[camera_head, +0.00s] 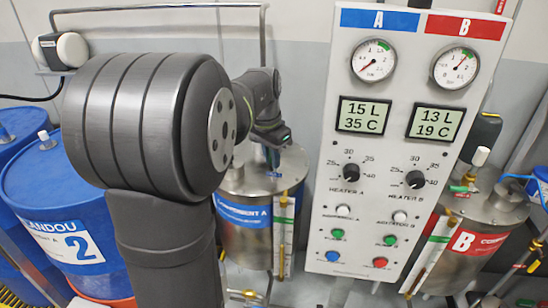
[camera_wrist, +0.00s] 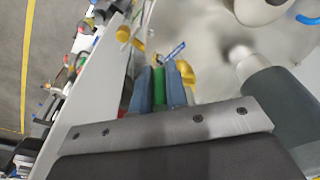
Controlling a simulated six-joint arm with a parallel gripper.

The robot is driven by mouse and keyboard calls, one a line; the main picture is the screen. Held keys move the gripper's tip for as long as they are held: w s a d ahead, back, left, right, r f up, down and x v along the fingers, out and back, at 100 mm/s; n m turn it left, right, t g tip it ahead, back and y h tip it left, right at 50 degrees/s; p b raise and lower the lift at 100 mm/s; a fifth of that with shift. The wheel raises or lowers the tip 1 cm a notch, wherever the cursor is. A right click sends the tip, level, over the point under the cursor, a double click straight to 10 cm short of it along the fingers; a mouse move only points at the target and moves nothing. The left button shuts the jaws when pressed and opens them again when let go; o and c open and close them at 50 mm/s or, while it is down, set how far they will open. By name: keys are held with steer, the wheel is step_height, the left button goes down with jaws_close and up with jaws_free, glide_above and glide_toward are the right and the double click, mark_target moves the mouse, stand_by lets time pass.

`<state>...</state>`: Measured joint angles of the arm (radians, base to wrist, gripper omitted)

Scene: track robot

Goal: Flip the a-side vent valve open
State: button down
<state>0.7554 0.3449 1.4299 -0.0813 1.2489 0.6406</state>
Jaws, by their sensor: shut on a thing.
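The A-side tank (camera_head: 240,247), steel with a blue label, stands behind my arm in the head view. My gripper (camera_head: 271,158) is low over its lid, partly hidden by my own arm. In the wrist view the two blue fingers of my gripper (camera_wrist: 158,72) are closed on a green handle (camera_wrist: 158,88), which appears to be the vent valve's lever. Brass-coloured fittings (camera_wrist: 186,72) and a blue tag (camera_wrist: 175,51) sit just past the fingertips. I cannot tell the lever's angle from the head view.
The control panel (camera_head: 397,150) with gauges and knobs stands right of the A tank, close to my gripper. The red-labelled B tank (camera_head: 470,245) is further right. A blue drum (camera_head: 60,200) is at the left. A grey cylinder (camera_wrist: 275,95) is close at right in the wrist view.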

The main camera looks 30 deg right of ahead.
stand_by(0.3)
steer(key=c, duration=1.4)
jaws_free()
steer(key=shift+c, duration=0.2)
step_height(320, 180, up, 17)
steer(key=a, duration=0.2)
steer(key=shift+a+r, duration=0.15)
steer(key=shift+a, duration=0.2)
steer(key=shift+s, duration=0.1)
steer(key=d+f, duration=0.1)
steer(key=f, duration=1)
steer(key=d+f, duration=0.1)
steer(key=f, duration=0.5)
steer(key=shift+d+f, duration=0.15)
steer(key=shift+d, duration=0.2)
